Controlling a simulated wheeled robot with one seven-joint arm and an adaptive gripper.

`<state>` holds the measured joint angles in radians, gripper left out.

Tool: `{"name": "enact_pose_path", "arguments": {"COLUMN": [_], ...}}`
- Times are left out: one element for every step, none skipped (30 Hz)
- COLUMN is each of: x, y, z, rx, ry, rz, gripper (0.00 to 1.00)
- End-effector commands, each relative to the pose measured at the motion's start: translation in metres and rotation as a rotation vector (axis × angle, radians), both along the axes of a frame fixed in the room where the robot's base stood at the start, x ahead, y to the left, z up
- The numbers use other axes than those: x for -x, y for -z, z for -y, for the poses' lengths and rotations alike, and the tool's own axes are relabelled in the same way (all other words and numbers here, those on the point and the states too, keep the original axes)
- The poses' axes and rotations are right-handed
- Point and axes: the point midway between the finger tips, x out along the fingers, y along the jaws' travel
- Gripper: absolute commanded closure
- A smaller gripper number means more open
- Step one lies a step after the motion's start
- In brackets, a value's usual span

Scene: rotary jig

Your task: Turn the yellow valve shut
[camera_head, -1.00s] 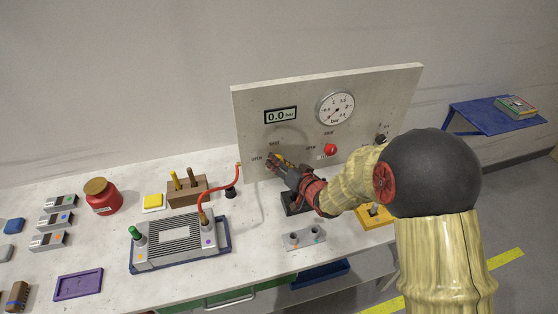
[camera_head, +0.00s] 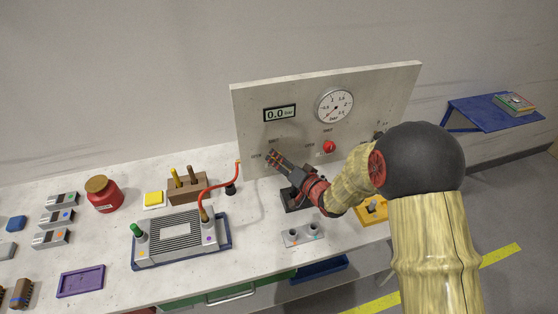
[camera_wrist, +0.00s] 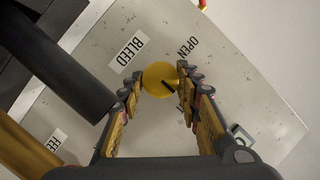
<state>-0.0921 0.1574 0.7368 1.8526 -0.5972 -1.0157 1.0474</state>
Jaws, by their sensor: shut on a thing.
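The yellow valve (camera_wrist: 158,82) is a round knob with a dark pointer line on the upright panel (camera_head: 250,110). In the wrist view its line points down and to the right, away from the OPEN label (camera_wrist: 188,47). My gripper (camera_wrist: 160,85) has one finger on each side of the knob and is shut on it. In the head view my gripper (camera_head: 272,158) reaches the panel's lower left and hides the valve. The digital display (camera_head: 280,114) reads 0.0 bar.
A red knob (camera_head: 329,147) sits right of my gripper on the panel, below a round gauge (camera_head: 334,105). A grey finned unit (camera_head: 175,238) with a red hose (camera_head: 223,184) stands on the bench. A red jar (camera_head: 104,195) is at the left.

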Motion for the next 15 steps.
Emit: {"name": "enact_pose_path", "arguments": {"x": [-0.0003, -0.0003, -0.0003, -0.0003, -0.0003, -0.0003, -0.0003, -0.0003, -0.0002, -0.0002, -0.0002, -0.0002, -0.0002, -0.0002, -0.0001], "y": [-0.0005, -0.0006, -0.0006, -0.0006, -0.0005, -0.0005, -0.0005, -0.0005, -0.0004, -0.0004, -0.0004, -0.0004, -0.0004, -0.0004, -0.0003], "z": [0.0001, 0.0001, 0.0001, 0.0001, 0.0001, 0.0001, 0.0001, 0.0001, 0.0001, 0.0001, 0.0001, 0.0001, 0.0001, 0.0001, 0.0001], "rx": [-0.001, -0.001, 0.000, 0.000, 0.000, 0.000, 0.000, 0.000, 0.000, 0.000, 0.000, 0.000, 0.000, 0.000, 0.000], "ry": [0.001, 0.001, 0.001, 0.001, 0.001, 0.001, 0.001, 0.001, 0.001, 0.001, 0.001, 0.001, 0.001, 0.001, 0.001], "rz": [0.000, 0.000, 0.001, 0.001, 0.001, 0.001, 0.001, 0.001, 0.001, 0.001, 0.001, 0.001, 0.001, 0.001, 0.001], "gripper": [0.92, 0.65, 0.63, 0.61, 0.59, 0.57, 0.55, 0.54, 0.52, 0.50, 0.48, 0.48, 0.48, 0.48, 0.48]}}
